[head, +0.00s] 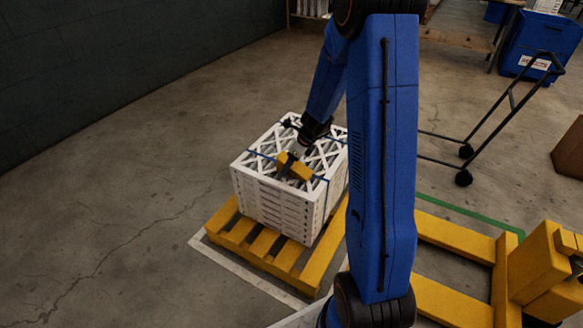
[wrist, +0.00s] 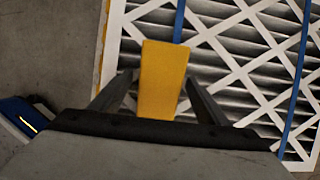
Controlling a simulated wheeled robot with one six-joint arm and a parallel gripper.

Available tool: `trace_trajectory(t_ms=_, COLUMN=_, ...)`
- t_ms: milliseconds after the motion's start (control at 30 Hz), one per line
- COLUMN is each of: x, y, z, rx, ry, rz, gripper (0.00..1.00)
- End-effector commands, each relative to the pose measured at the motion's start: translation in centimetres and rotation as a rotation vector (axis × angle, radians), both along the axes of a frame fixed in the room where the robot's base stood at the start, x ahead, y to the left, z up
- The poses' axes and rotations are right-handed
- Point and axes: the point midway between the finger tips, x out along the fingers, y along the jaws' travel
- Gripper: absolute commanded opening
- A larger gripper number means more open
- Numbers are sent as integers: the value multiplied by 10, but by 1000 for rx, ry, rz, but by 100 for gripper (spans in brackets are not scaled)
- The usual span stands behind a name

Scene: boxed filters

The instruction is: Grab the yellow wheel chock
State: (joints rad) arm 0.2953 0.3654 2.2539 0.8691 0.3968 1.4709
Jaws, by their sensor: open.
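The yellow wheel chock (head: 294,166) lies on top of a strapped stack of white-framed filters (head: 275,195). In the wrist view the chock (wrist: 162,78) stands out between the two dark fingers of my gripper (wrist: 160,88), with a visible gap on each side. My gripper (head: 296,154) is open and reaches down over the stack from behind the chock in the head view. Part of the fingers is hidden there, and I cannot tell whether either one touches the chock.
The stack stands on a yellow pallet (head: 243,236). Blue straps (wrist: 179,20) run over the filters. A black-handled cart (head: 490,120), a blue bin (head: 540,48) and a brown box (head: 568,150) stand to the right. Open concrete floor lies to the left.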

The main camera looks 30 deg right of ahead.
Motion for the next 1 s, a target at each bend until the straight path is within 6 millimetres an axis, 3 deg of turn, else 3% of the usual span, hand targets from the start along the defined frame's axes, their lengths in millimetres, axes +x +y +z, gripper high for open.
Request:
trace_trajectory(t_ms=667, x=0, y=0, z=-5, rx=0, ry=0, rz=-1, gripper=69)
trace_trajectory(t_ms=800, x=0, y=0, z=-5, rx=0, ry=0, rz=0, gripper=35)
trace_trajectory(t_ms=900, x=0, y=0, z=-5, rx=0, ry=0, rz=0, gripper=16)
trace_trajectory(t_ms=1000, x=0, y=0, z=-4, rx=0, ry=0, rz=0, gripper=16)
